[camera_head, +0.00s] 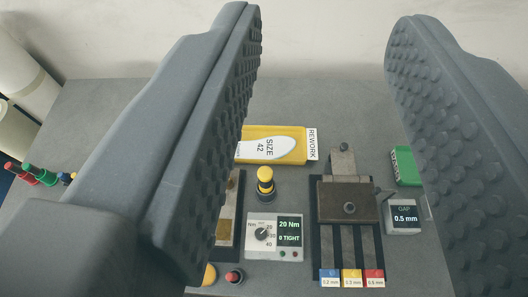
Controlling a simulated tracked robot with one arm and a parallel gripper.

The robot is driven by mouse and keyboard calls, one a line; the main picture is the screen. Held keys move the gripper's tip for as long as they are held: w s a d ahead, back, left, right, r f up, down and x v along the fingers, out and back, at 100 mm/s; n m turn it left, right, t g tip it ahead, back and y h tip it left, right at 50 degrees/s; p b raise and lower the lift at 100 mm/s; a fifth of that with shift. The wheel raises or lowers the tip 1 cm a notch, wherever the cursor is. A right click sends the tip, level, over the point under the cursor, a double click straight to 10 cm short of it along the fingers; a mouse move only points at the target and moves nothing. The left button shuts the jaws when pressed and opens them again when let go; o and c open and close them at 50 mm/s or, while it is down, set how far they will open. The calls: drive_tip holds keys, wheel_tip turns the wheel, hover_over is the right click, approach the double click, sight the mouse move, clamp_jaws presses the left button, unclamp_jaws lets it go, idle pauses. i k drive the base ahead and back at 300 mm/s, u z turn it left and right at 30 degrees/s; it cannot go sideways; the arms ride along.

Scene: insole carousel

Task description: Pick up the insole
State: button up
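The insole (266,149) is white, marked "SIZE 42", and lies in a shallow yellow tray (287,133) labelled "REWORK" at the back of the bench. Its left end is hidden behind my left finger. My gripper (325,45) is open, with its two dark, studded fingers wide apart and nothing between them. The fingers are large in the foreground, above the bench, and the insole shows in the gap between them, nearer the left finger.
In front of the tray stand a yellow-capped post (265,181), a torque box (275,236) and a metal fixture (347,200) with coloured tabs. A gap display (404,217) and green box (404,167) stand right. Bare grey bench (330,100) lies behind the tray.

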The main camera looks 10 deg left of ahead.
sight(273, 147)
drive_tip(key=z, duration=1.3)
drive_tip(key=k, duration=0.7)
drive_tip(key=u, duration=1.45)
drive_tip(key=i, duration=1)
